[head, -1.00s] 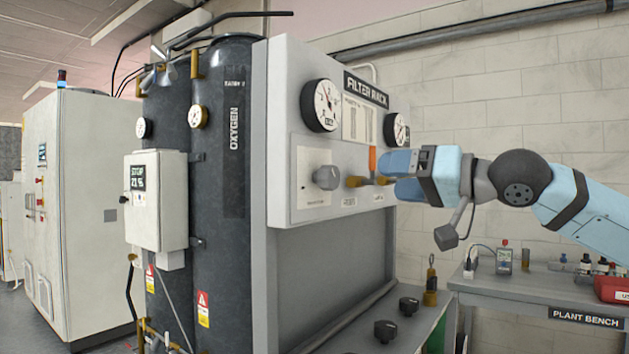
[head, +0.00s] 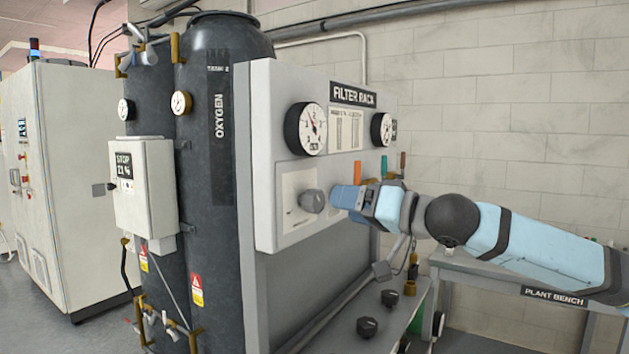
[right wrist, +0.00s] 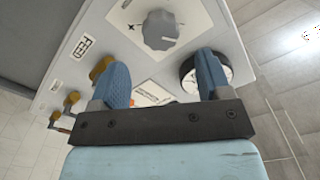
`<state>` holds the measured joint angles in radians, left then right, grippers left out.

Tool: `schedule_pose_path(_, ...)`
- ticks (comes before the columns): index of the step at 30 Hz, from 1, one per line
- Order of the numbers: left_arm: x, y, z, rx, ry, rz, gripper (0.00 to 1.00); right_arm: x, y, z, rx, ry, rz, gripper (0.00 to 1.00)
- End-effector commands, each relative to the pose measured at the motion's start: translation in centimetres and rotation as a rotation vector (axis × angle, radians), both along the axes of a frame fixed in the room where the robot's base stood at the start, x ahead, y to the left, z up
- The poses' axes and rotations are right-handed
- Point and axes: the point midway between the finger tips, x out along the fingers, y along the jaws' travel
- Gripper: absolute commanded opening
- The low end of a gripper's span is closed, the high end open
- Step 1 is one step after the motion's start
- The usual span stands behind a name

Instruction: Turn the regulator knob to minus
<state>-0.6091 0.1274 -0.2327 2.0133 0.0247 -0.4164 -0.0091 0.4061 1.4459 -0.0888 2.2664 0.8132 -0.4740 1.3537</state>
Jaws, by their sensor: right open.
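The grey regulator knob (head: 313,201) sits on a white plate on the lower left of the filter rack panel (head: 262,150). In the right wrist view the knob (right wrist: 161,29) lies ahead, beyond the fingertips and roughly between them. My right gripper (head: 336,197) is just right of the knob in the head view. In the right wrist view my right gripper (right wrist: 162,66) has its two blue fingers spread wide with nothing between them. It appears apart from the knob. The plate's plus or minus marks are too small to read. My left gripper is not in view.
Two gauges, one large (head: 306,129), sit above the knob. A lower shelf holds black knobs (head: 367,327). Dark oxygen tanks (head: 218,240) stand left; the plant bench (head: 500,272) is right.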

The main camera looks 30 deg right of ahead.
Motion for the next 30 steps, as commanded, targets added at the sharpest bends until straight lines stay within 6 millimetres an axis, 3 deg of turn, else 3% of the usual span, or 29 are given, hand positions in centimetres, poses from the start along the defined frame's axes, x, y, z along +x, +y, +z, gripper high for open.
schedule_pose_path(6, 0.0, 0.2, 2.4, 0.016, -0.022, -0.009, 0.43, 2.0, 1.3, 0.7, 0.002, -0.003, 0.010, 0.71)
schedule_pose_path(16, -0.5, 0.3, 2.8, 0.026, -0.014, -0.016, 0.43, 6.0, 2.7, 0.2, 0.000, 0.000, 0.004, 0.71)
schedule_pose_path(29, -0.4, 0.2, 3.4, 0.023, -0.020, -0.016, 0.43, 6.9, 3.2, 0.0, -0.003, 0.000, 0.004, 0.71)
schedule_pose_path(30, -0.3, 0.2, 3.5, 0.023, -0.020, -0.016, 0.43, 6.9, 3.2, 0.0, -0.004, 0.001, 0.005, 0.67)
